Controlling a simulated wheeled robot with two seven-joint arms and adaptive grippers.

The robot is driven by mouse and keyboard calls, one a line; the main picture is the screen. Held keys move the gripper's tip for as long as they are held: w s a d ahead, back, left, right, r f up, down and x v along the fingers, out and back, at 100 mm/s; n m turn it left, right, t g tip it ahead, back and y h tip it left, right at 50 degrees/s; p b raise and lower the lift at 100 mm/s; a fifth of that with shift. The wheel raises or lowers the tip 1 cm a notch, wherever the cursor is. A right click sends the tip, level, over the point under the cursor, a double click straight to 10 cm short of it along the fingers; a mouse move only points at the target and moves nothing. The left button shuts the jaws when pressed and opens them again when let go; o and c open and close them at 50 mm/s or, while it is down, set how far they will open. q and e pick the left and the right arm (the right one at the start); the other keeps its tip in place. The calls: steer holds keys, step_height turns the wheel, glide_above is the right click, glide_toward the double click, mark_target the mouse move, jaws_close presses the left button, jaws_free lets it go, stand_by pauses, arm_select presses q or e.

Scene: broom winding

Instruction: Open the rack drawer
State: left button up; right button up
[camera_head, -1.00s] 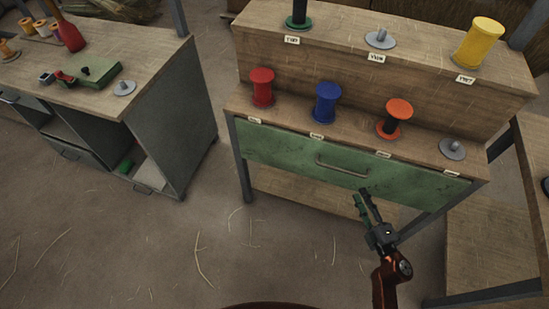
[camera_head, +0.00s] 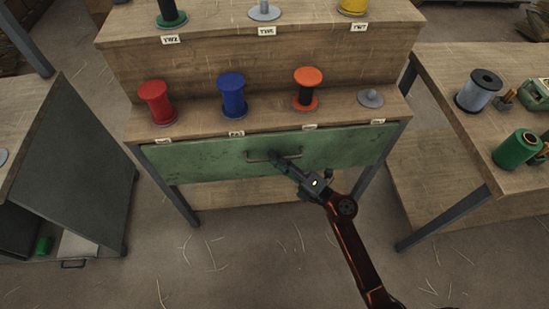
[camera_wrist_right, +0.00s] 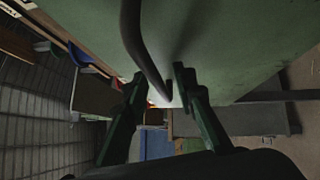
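The rack drawer (camera_head: 205,157) is a wide green panel below the lower shelf of the wooden rack. It looks closed, level with the rack's front. Its curved metal handle (camera_head: 257,157) is at the middle of the panel. My right gripper (camera_head: 276,157) is at the right part of the handle and partly hides it. In the right wrist view, the dark handle bar (camera_wrist_right: 133,35) runs between the two fingers of the gripper (camera_wrist_right: 158,76), which stand apart with a gap around the bar. My left gripper is not in view.
Red (camera_head: 157,103), blue (camera_head: 232,96) and orange (camera_head: 307,88) spools stand on the shelf above the drawer. A table (camera_head: 440,85) with spools stands at right, a grey cabinet (camera_head: 85,155) at left. The floor before the drawer is clear.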

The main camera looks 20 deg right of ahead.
steer(key=shift+w, duration=0.1)
steer(key=shift+c, duration=0.6)
jaws_close()
